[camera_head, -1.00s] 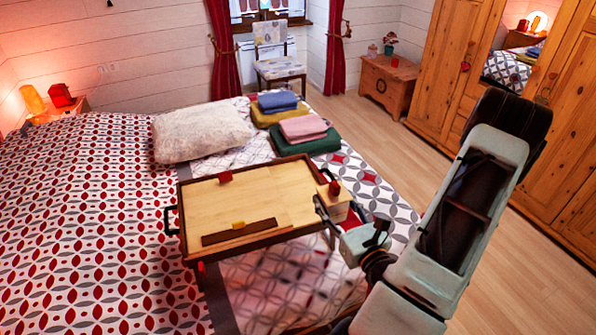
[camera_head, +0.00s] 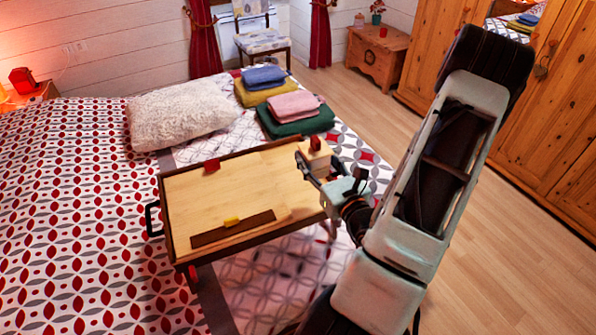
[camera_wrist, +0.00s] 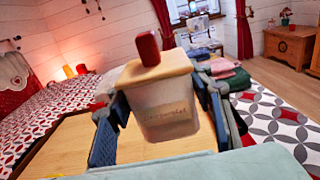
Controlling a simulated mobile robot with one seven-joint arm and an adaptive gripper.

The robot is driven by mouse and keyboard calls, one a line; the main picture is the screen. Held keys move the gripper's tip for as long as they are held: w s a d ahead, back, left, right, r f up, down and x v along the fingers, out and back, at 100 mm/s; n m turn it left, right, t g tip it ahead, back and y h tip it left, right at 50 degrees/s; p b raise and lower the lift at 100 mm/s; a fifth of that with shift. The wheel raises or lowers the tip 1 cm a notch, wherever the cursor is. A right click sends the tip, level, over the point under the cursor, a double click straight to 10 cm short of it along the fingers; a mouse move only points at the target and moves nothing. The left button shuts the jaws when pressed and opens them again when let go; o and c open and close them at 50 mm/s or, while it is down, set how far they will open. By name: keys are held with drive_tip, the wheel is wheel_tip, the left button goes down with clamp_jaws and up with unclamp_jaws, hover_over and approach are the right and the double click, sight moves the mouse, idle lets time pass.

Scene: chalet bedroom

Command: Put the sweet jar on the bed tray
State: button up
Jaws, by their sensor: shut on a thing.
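The sweet jar (camera_wrist: 165,108) is a translucent tub with lettering, a pale wooden lid and a red knob. My gripper (camera_wrist: 166,115) is shut on it, with a finger on each side, and the jar is upright. In the head view the jar (camera_head: 315,152) shows at the far right corner of the bed tray (camera_head: 215,200). My gripper (camera_head: 322,172) partly hides it there, and its height above the tray is unclear. The tray is light wood with a dark rim and stands on the bed; it also shows in the wrist view (camera_wrist: 60,150).
A dark strip with a yellow piece (camera_head: 232,222) lies along the tray's near side, and a small red object (camera_head: 212,165) is at its far edge. Folded towels (camera_head: 292,112) and a fluffy pillow (camera_head: 180,120) lie behind. The tray's middle is clear.

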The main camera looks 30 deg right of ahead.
drive_tip(key=w+b, duration=0.1)
drive_tip(key=b, duration=0.1)
drive_tip(key=w+f+b, duration=0.1)
drive_tip(key=b, duration=0.1)
drive_tip(key=w+f+b, duration=0.1)
drive_tip(key=w+b, duration=0.1)
drive_tip(key=shift+w+d+f+b, duration=0.1)
drive_tip(key=shift+d+b, duration=0.25)
drive_tip(key=shift+d, duration=0.05)
drive_tip(key=w+b, duration=0.1)
drive_tip(key=b, duration=0.3)
drive_tip(key=shift+f, duration=0.15)
drive_tip(key=shift+w+f+b, duration=0.1)
drive_tip(key=shift+w+b, duration=0.05)
drive_tip(key=shift+b, duration=0.8)
drive_tip(key=w+f, duration=0.1)
drive_tip(key=w+f+b, duration=0.1)
drive_tip(key=w+f, duration=0.2)
drive_tip(key=f, duration=0.1)
drive_tip(key=shift+w+d+f, duration=0.15)
drive_tip(key=shift+w+d, duration=0.2)
drive_tip(key=shift+w+f+b, duration=0.15)
drive_tip(key=shift+f+b, duration=0.55)
drive_tip(key=shift+f, duration=0.9)
drive_tip(key=shift+f, duration=0.15)
drive_tip(key=o, duration=1.6)
drive_tip(key=shift+f, duration=0.1)
drive_tip(key=shift+c, duration=0.2)
